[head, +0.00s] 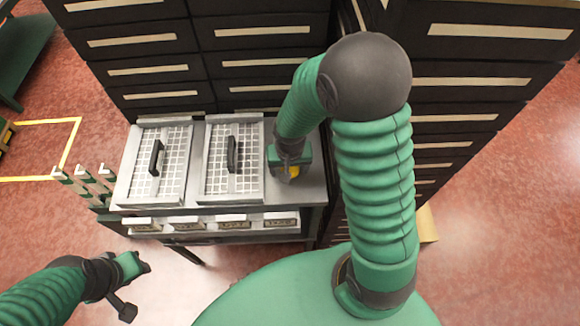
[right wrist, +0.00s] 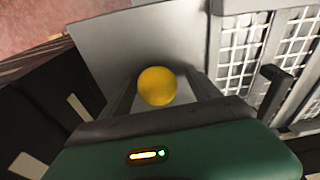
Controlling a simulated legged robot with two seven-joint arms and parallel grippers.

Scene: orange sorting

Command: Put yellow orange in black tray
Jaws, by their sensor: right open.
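The yellow orange (right wrist: 157,86) sits on the grey table surface, at its right end, beside the grid-topped trays. In the head view only a bit of the orange (head: 294,172) shows under my right gripper (head: 288,172). In the right wrist view my right gripper (right wrist: 162,84) is open, with its fingers on either side of the orange; I cannot tell if they touch it. My left gripper (head: 138,290) is open and empty at the lower left, away from the table. I cannot make out a black tray; the two trays seen are light grey with black handles.
The left grey tray (head: 176,165) and the right grey tray (head: 220,165) fill most of the table (head: 308,190). Dark drawer cabinets (head: 190,50) stand close behind and to the right. Several small boxes sit on a lower shelf (head: 215,238).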

